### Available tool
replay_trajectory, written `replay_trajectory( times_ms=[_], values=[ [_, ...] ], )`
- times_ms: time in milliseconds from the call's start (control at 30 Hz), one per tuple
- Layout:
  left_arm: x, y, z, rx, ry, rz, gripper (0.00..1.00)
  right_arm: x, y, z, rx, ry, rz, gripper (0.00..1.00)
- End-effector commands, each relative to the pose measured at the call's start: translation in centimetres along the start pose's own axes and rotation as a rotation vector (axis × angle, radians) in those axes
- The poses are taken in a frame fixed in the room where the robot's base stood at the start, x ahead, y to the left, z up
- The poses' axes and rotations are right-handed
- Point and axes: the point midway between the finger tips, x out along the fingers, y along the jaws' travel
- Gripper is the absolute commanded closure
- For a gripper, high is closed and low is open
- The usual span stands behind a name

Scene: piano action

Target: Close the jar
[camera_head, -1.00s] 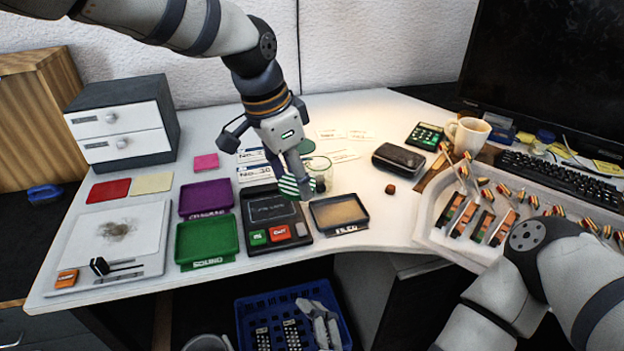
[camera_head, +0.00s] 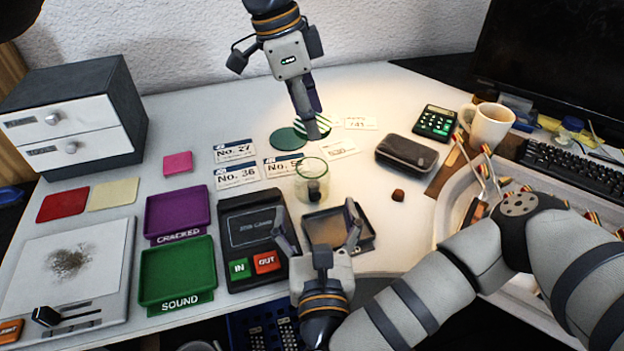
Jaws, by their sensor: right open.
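The clear glass jar (camera_head: 303,191) stands upright on the desk with its top uncovered and a dark lump inside. A green-and-white striped lid (camera_head: 322,121) is at the fingertips of my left gripper (camera_head: 312,128), above and behind the jar and apart from it. The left fingers look shut on the lid and hide part of it. My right gripper (camera_head: 319,222) is open and empty, fingers spread, in front of the jar over the dark shallow tray (camera_head: 366,240).
A green disc (camera_head: 284,139) and several number cards (camera_head: 236,178) lie behind and left of the jar. A black case (camera_head: 407,153) and a small brown lump (camera_head: 398,195) lie to its right. The IN/OUT device (camera_head: 252,228) sits front-left of the jar.

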Motion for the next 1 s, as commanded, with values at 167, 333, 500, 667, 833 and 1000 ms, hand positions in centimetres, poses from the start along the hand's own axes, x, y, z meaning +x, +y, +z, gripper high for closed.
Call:
replay_trajectory(
  times_ms=[167, 333, 500, 667, 833, 1000],
  values=[
    [-0.1, 0.0, 0.0, 0.000, 0.000, -0.001, 0.61, 3.1, -0.2, 0.3, -0.003, -0.012, -0.007, 0.19],
    [0.0, 0.0, 0.0, 0.000, 0.000, -0.001, 0.61, 6.5, -0.2, 0.3, -0.003, -0.010, -0.008, 0.19],
    [0.0, 0.0, 0.0, 0.000, 0.000, -0.001, 0.61, 9.4, -0.2, 0.3, -0.003, -0.008, -0.007, 0.19],
    [0.0, 0.0, 0.0, -0.001, 0.000, -0.001, 0.61, 11.0, -0.2, 0.3, -0.002, -0.007, -0.005, 0.19],
    [0.0, 0.0, 0.0, -0.001, 0.000, -0.001, 0.61, 11.4, -0.2, 0.2, -0.002, -0.005, -0.005, 0.19],
    [0.0, 0.0, 0.0, 0.000, 0.000, -0.001, 0.61, 11.4, -0.2, 0.2, -0.002, -0.005, -0.004, 0.19]
  ],
)
